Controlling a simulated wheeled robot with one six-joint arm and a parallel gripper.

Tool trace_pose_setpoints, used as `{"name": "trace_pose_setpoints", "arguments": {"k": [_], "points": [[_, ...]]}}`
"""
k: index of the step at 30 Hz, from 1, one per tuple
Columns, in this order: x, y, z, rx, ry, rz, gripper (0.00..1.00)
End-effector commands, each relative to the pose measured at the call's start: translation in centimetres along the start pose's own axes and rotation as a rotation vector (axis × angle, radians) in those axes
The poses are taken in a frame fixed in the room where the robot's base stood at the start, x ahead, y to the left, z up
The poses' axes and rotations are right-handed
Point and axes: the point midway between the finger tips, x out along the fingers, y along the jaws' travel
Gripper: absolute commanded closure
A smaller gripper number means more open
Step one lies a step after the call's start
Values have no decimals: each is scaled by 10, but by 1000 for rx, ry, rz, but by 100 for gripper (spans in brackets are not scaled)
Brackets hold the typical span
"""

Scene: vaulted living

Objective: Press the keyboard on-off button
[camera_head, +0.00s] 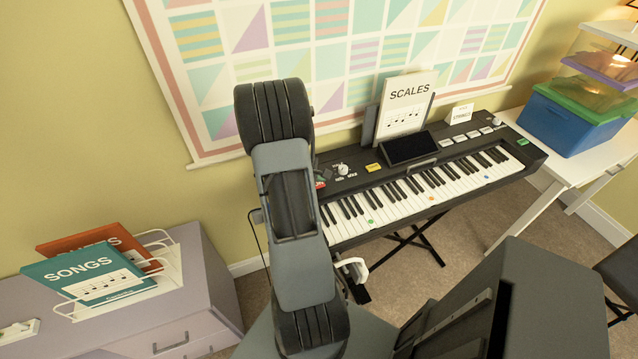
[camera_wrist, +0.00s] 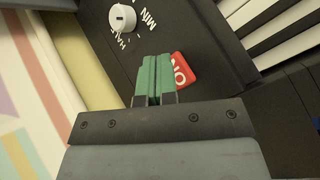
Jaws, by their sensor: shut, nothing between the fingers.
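The black keyboard (camera_head: 355,186) stands on a folding stand by the wall, with its left end partly behind my arm. A red on-off button (camera_wrist: 181,70) with white marking lies on its left panel in the wrist view, partly covered by my gripper. The red button also shows beside my arm in the head view (camera_head: 320,184). My gripper (camera_wrist: 153,64) has green fingertips shut together, with nothing between them. The tips overlap the button's left edge in the wrist view; I cannot tell whether they touch it. My arm hides the gripper in the head view.
A white knob (camera_wrist: 122,17) sits on the panel near the button. A "SCALES" book (camera_head: 403,108) stands behind the keys. A lilac cabinet (camera_head: 205,285) with songbooks is at left. Stacked bins (camera_head: 565,122) stand on a white table at right.

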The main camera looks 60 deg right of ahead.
Motion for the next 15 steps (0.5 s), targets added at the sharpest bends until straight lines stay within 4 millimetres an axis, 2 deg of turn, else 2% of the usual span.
{"name": "trace_pose_setpoints", "arguments": {"k": [15], "points": [[-35, 26, 26, 1, 0, 0, 100]]}}
